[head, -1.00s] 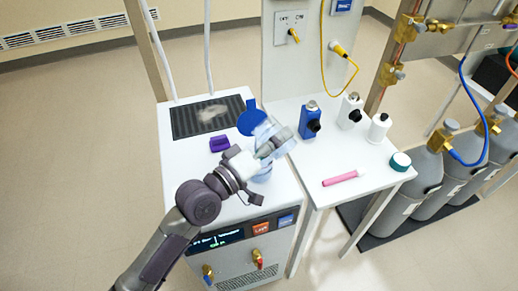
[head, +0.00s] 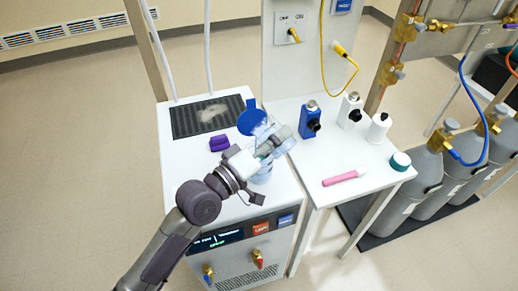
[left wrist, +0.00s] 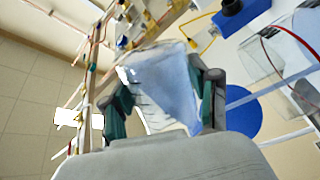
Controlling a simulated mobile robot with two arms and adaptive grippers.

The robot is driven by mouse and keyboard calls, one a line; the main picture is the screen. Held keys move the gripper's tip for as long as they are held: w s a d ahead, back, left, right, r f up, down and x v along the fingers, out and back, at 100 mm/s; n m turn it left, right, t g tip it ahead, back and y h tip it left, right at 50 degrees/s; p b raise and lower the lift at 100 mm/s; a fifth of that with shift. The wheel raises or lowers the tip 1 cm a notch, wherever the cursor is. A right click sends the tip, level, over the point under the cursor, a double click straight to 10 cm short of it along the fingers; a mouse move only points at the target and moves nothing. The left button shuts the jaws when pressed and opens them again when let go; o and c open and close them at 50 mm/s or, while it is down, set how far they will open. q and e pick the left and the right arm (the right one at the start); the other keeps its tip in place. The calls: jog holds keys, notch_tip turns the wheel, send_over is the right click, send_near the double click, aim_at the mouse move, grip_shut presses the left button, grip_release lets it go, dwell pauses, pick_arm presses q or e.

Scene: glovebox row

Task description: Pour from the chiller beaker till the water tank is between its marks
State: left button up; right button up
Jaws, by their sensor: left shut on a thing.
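My left gripper (head: 266,152) is shut on the clear chiller beaker (head: 286,139), held tilted over the right part of the white chiller (head: 180,160). In the left wrist view the beaker (left wrist: 165,88) sits between both fingers, with dark graduation lines and pale blue contents. The clear bluish water tank (head: 263,176) is below and behind the gripper, partly hidden by it. Its round blue lid (head: 251,121) seems to stand open. The wrist view shows a clear wall with a red line at right, perhaps the tank (left wrist: 285,52). I cannot read the water level or see a stream.
A purple object (head: 219,144) lies on the chiller by a dark grille (head: 207,115). Gas cylinders (head: 421,178) stand at right.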

pick_arm(q)
jog(key=shift+f+n+b, duration=0.25)
jog(key=shift+n+b, duration=0.05)
jog(key=shift+n, duration=0.5)
dwell(1.5)
jog(key=shift+r, duration=0.1)
dwell(0.4)
